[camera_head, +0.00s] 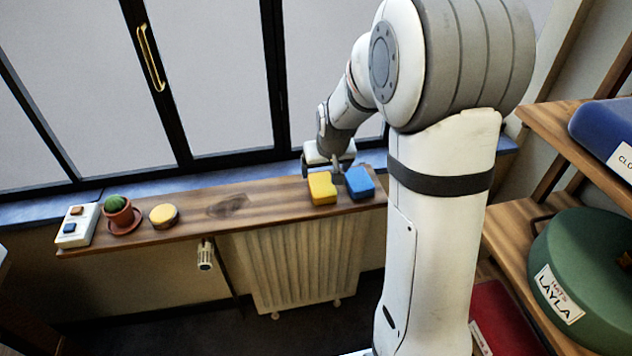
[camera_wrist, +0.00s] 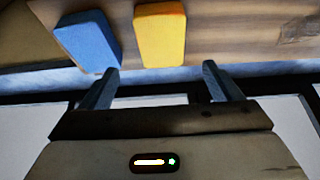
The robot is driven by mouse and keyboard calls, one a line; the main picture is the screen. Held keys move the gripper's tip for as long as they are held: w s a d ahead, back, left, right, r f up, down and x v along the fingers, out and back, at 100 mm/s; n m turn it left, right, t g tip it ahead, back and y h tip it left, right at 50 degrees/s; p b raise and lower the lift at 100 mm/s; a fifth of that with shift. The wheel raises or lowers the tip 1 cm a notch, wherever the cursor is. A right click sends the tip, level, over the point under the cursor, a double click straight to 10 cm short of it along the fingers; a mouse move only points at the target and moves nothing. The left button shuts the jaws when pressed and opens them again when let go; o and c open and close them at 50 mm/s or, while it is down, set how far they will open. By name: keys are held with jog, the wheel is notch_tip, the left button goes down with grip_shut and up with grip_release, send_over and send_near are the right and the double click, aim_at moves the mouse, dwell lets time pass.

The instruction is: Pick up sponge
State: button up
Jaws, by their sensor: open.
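A yellow sponge-like block (camera_head: 322,188) with a notched side lies on the wooden shelf, near its right end. A blue block (camera_head: 359,183) lies just right of it; I cannot tell for sure which is the sponge. My gripper (camera_head: 337,172) is at the window-side edge of these blocks, its fingers partly hidden. In the wrist view my gripper (camera_wrist: 160,72) is open and empty. There the yellow block (camera_wrist: 160,35) lies ahead, between the lines of the two fingers, apart from both. The blue block (camera_wrist: 87,40) lies ahead of the left finger, close to its tip.
A round yellow-topped item (camera_head: 163,216), a potted cactus (camera_head: 118,212) and a white switch box (camera_head: 77,226) stand on the left part of the wooden shelf (camera_head: 270,208). A radiator (camera_head: 290,265) is below.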

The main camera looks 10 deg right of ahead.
aim_at(322, 185)
jog(key=x, duration=0.7)
jog(key=shift+s+a+f+p, duration=0.15)
jog(key=shift+s+f+p, duration=0.1)
jog(key=shift+f+p, duration=0.2)
jog(key=shift+f+b, duration=0.3)
jog(key=shift+b, duration=0.15)
jog(key=shift+c, duration=0.3)
jog(key=c, duration=1.1)
jog(key=shift+r+p, duration=0.45)
jog(key=shift+p, duration=0.15)
notch_tip(322, 185, up, 10)
jog(key=shift+f+b, duration=0.15)
jog(key=shift+b, duration=0.3)
